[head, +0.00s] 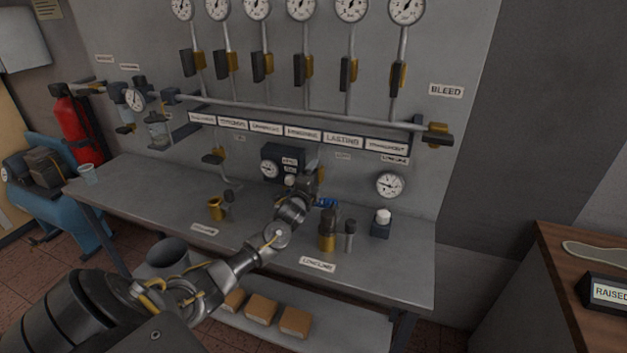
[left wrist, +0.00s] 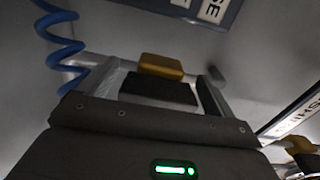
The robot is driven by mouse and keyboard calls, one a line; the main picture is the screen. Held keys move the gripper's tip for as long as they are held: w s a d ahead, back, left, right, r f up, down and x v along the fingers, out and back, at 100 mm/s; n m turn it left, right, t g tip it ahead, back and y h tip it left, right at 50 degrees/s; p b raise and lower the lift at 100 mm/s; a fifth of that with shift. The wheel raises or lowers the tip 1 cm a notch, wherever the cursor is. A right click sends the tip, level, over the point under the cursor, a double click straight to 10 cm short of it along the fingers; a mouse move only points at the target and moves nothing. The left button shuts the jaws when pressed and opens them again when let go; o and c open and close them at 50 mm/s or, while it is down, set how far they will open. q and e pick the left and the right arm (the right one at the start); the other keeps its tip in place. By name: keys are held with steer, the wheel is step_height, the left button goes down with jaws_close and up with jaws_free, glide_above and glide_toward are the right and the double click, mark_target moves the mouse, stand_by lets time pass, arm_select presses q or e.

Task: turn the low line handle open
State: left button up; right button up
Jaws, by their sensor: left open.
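A valve handle with a dark lever (left wrist: 158,91) and a yellow body (left wrist: 161,66) shows in the left wrist view, between the fingers of my left gripper (left wrist: 160,92). The fingers are apart, one on each side of the dark lever; I cannot tell whether they touch it. In the head view my left gripper (head: 312,180) is at the wall panel, right of the small regulator box, and largely hides this handle. A LOW LINE label (head: 395,160) is above a round gauge (head: 389,185) to the right. My right gripper is not in view.
The grey bench (head: 180,195) below carries a yellow cup-like fitting (head: 215,208), a brass-based dark fitting (head: 327,241) and a white-knobbed block (head: 381,223). A blue coiled hose (left wrist: 60,47) is close beside my left gripper. A pipe (head: 300,114) with several valves runs above.

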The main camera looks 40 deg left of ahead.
arm_select(q)
steer(key=b+v, duration=0.2)
steer(key=v, duration=0.9)
steer(key=shift+w, duration=0.1)
